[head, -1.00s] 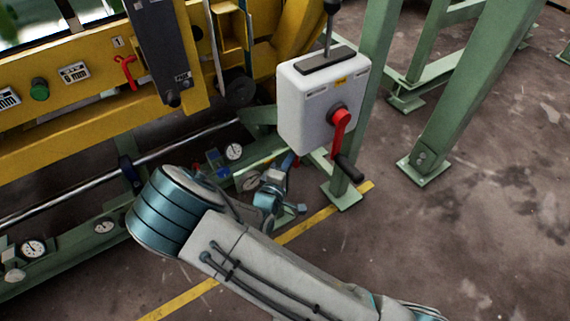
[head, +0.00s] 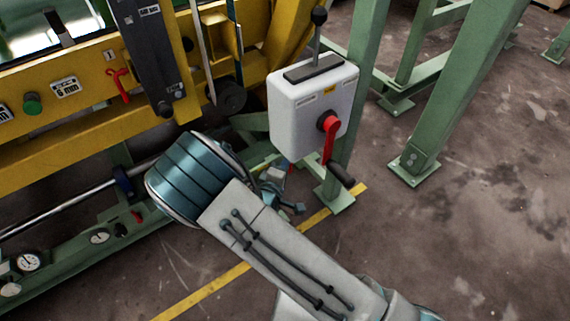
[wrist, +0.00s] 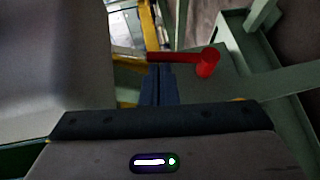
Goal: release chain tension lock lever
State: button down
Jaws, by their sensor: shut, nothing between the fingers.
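A red lever (wrist: 185,58) shows in the wrist view, its bar lying crosswise and its round hub at the right end. My gripper (wrist: 159,68) is shut and empty, its dark fingertips just short of the bar in the picture; I cannot tell whether they touch it. In the head view my gripper (head: 288,205) is low, below the white box, and partly hidden by my arm. A small red piece (head: 291,168) shows near it, by the green frame; I cannot tell whether it is the same lever.
The white box (head: 305,112) with a red crank (head: 329,140) and a black-knobbed lever (head: 318,30) stands above my gripper. A green post (head: 362,80) is behind it. The yellow machine (head: 90,130) with another red handle (head: 119,85) is at left.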

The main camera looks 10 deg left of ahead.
jog(key=s+a, duration=0.1)
jog(key=s+a+r, duration=0.1)
jog(key=a, duration=0.1)
jog(key=shift+s+a, duration=0.1)
jog(key=shift+s, duration=0.05)
jog(key=s+r+p, duration=0.1)
jog(key=s+p, duration=0.1)
jog(key=s, duration=0.8)
jog(key=shift+a+r+p, duration=0.4)
